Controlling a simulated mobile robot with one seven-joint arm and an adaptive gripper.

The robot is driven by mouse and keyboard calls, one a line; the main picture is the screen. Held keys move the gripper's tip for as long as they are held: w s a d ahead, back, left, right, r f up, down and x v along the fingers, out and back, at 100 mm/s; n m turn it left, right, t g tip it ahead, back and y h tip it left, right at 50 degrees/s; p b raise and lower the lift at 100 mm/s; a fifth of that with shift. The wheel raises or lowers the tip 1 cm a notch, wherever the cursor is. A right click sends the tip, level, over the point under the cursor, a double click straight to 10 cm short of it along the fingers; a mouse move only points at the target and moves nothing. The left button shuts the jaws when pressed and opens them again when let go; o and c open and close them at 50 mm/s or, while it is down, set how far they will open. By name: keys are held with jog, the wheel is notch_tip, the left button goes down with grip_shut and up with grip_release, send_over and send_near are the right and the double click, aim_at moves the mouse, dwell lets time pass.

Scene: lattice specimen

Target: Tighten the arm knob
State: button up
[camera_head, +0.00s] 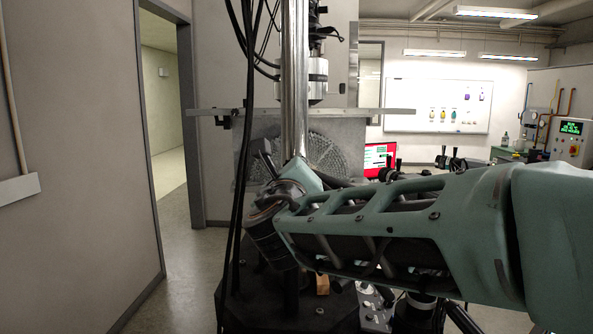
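No arm knob can be told for sure in the head view. A metal test stand has a shiny upright column (295,75) and a thin horizontal bar (380,111) across it. A small dark clamp-like part (224,123) hangs below the bar near its left end. I cannot tell whether it is a knob. My green arm reaches in from the right and bends in front of the column. My gripper cannot be made out; the arm's bend and the stand hide what lies behind them.
Black cables (242,150) hang left of the column. A dark base (265,300) stands below. Behind are a red-lit screen (378,158), a whiteboard (408,106) and a control box (571,128). Open floor (195,265) and a doorway (168,130) lie to the left.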

jog(key=shift+f+m+h+b, duration=0.2)
jog(key=shift+m+h+b, duration=0.15)
jog(key=shift+b, duration=0.25)
grip_shut()
jog(key=shift+a+m+t+h+b, duration=0.15)
jog(key=shift+m+t+h+b, duration=0.25)
jog(key=shift+m+h+b, duration=1)
jog(key=shift+r+m+y+b, duration=0.1)
jog(key=shift+m+y+b, duration=0.15)
jog(key=shift+y+b, duration=0.1)
jog(key=o, duration=1)
grip_release()
jog(key=shift+o, duration=0.2)
jog(key=shift+s, duration=0.1)
jog(key=s+a+f, duration=0.1)
jog(key=s, duration=1)
jog(key=shift+s+a, duration=0.15)
jog(key=shift+s, duration=0.2)
